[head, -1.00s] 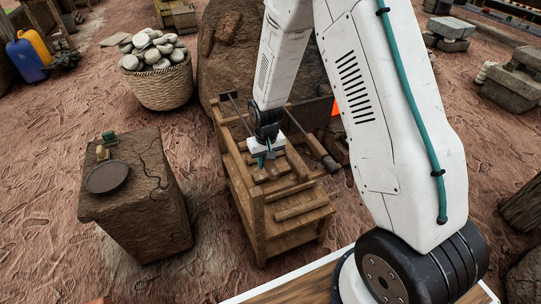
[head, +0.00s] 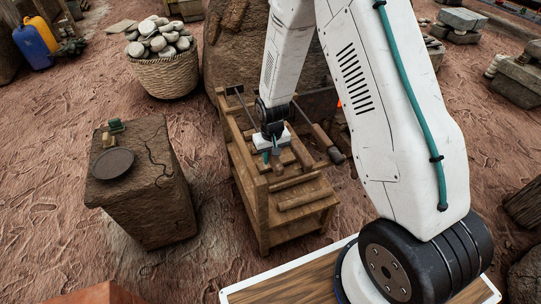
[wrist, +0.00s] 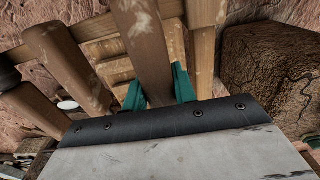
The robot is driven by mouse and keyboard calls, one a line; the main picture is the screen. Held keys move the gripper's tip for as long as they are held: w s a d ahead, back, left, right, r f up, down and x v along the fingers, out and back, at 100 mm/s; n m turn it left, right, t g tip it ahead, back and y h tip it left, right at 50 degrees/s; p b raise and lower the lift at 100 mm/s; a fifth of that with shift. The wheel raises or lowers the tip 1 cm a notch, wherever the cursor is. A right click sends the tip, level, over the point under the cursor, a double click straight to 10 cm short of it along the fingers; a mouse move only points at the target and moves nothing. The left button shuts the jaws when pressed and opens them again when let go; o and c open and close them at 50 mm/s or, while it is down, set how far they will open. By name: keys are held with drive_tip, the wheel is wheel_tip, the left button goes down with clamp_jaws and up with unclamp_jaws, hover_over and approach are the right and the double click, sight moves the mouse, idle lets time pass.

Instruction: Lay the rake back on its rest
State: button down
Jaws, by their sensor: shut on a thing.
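My gripper (head: 270,156) is over the wooden rack (head: 262,222), its teal fingers shut on a wooden handle. In the wrist view the handle (wrist: 145,45) runs between the fingers (wrist: 158,90) and away toward the top edge. I take it for the rake: in the head view a thin rod with a dark crosswise head (head: 235,90) reaches back from my gripper over the rack's far end. My wrist hides the join between rod and handle. Whether the rake touches the rack's bars, I cannot tell.
Another long-handled tool (head: 326,143) lies along the rack's right side, close to my gripper. An earthen block (head: 150,205) with a dark round plate (head: 113,164) stands left. A basket of pale pieces (head: 165,75) stands behind. Bare ground separates block and rack.

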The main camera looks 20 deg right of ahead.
drive_tip(key=shift+f, duration=0.6)
drive_tip(key=shift+s+f, duration=0.1)
drive_tip(key=shift+f, duration=0.7)
idle(0.5)
drive_tip(key=c, duration=1)
unclamp_jaws()
drive_tip(key=shift+c, duration=0.2)
drive_tip(key=shift+r, duration=4.5)
drive_tip(key=shift+s, duration=0.1)
